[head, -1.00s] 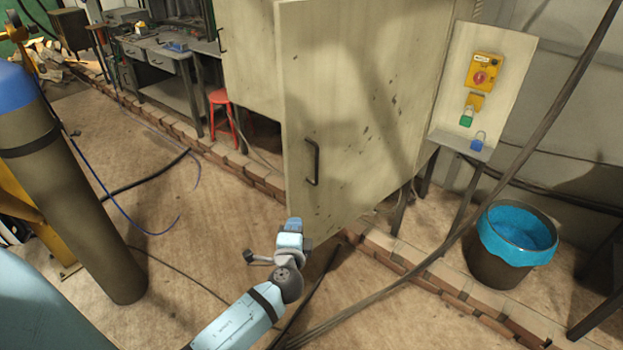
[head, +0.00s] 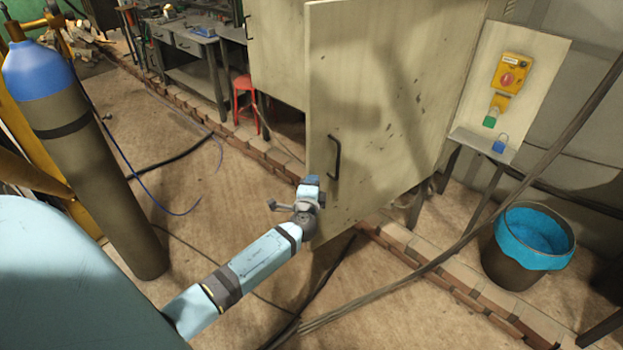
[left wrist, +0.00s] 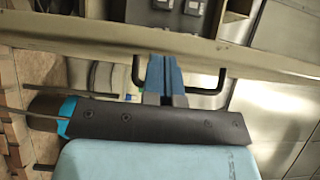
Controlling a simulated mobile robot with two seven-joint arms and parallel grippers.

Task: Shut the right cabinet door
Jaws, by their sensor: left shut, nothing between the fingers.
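The right cabinet door (head: 390,110) is a cream, scuffed panel standing open, swung out from the cabinet. Its black bar handle (head: 336,158) is near its free left edge. My left gripper (head: 311,182) is shut and empty, at the door's outer face, just below and left of the handle in the head view. In the left wrist view, the blue fingers (left wrist: 164,78) point at the door (left wrist: 100,38) between the two ends of the handle (left wrist: 222,78). I cannot tell whether they touch the door. My right gripper is not in view.
The other cream cabinet front (head: 277,55) is left of the door. A red stool (head: 245,95), a blue-topped gas cylinder (head: 85,150) and a bin with a blue liner (head: 530,245) stand around. Low brick edging (head: 400,250) and cables cross the floor. Grey boxes show beyond the door's edge.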

